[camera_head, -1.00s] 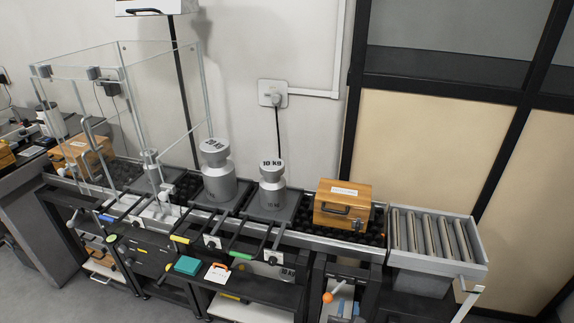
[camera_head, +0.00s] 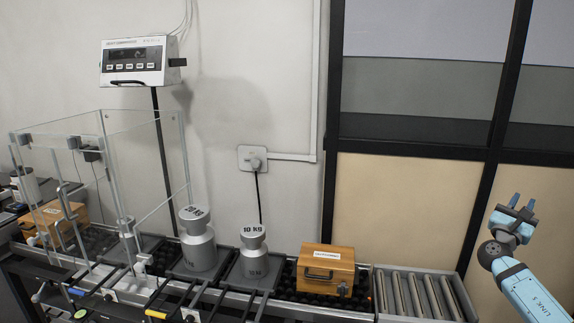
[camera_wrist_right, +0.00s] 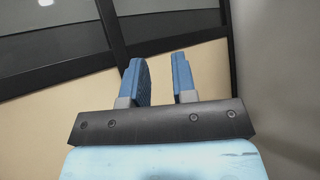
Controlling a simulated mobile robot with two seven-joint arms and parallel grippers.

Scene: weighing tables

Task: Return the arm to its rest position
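My right gripper (camera_head: 522,202) is raised at the right side of the head view, in front of the beige wall panel and clear of the tables. Its two blue fingers point up with a gap between them. In the right wrist view the fingers (camera_wrist_right: 160,80) stand apart with nothing between them. The light blue arm link below it comes in from the lower right corner. My left arm and gripper do not show in either view.
A 20 kg weight (camera_head: 198,248), a 10 kg weight (camera_head: 253,257) and a wooden case (camera_head: 325,270) stand on the bench. A roller conveyor (camera_head: 420,295) lies at its right end. A glass enclosure (camera_head: 150,165) and a display (camera_head: 140,62) are at left.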

